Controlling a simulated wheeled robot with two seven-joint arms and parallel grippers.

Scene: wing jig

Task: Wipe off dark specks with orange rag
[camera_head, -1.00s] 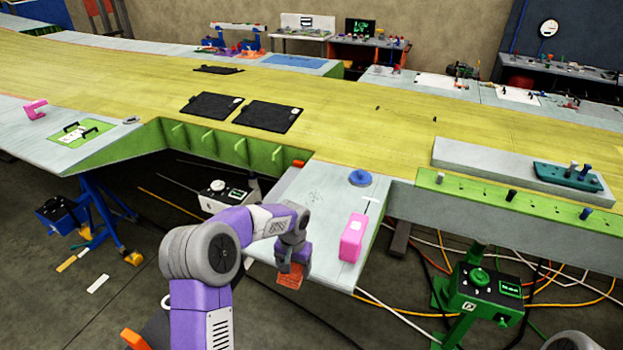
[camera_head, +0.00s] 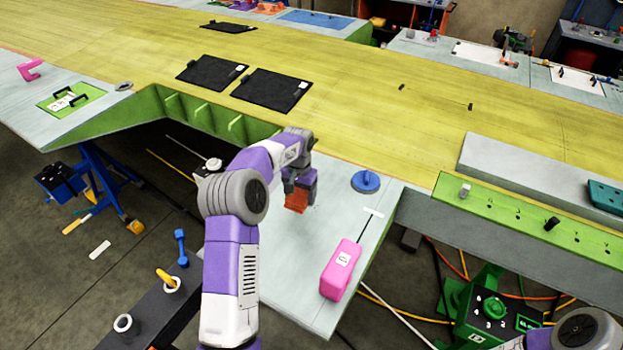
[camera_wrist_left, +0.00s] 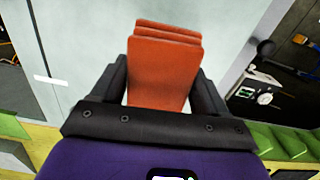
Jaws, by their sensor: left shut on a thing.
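My left gripper (camera_head: 298,187) is shut on the folded orange rag (camera_head: 296,202) and holds it over the pale grey panel (camera_head: 310,268) that juts out from the yellow wing surface. The left wrist view shows the rag (camera_wrist_left: 165,72) in stacked layers between the two dark fingers. In the head view the rag hangs below the fingers, at or just above the panel; I cannot tell if it touches. The dark specks do not show clearly now; my gripper and rag cover that part of the panel. My right gripper is not in view.
A pink box (camera_head: 341,270) and a blue round knob-topped piece (camera_head: 365,181) stand on the panel, right of the rag. The panel's right edge drops to the floor, where a green device (camera_head: 490,310) and cables lie. Black plates (camera_head: 270,90) lie on the yellow wing.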

